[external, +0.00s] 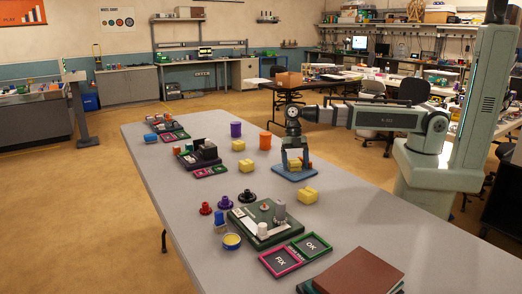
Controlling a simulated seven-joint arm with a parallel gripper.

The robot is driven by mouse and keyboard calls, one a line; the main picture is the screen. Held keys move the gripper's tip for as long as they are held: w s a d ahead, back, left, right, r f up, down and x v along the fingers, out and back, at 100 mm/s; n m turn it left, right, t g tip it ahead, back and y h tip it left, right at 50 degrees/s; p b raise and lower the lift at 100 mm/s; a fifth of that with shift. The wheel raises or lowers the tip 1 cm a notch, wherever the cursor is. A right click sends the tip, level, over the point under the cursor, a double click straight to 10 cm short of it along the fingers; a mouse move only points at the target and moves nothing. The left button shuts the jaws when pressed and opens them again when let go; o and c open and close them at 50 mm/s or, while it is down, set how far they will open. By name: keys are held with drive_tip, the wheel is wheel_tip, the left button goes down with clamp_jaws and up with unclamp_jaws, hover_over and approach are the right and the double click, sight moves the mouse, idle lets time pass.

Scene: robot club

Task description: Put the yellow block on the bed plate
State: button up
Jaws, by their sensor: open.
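My gripper (295,165) points down over a small blue plate (281,171), which seems to be the bed plate. A yellow block (294,167) shows on the plate between the open fingers, with something orange beside it. The fingers hide part of both, and I cannot tell whether they touch the block.
Purple (236,129) and orange (265,140) cylinders stand behind the plate. A green device board (265,228), dark knobs (248,196) and FIX and OK frames (281,262) lie in front. A brown book (358,272) is at the near end. The table's right side is clear.

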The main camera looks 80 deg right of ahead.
drive_tip(key=shift+r, duration=0.15)
drive_tip(key=v, duration=1.2)
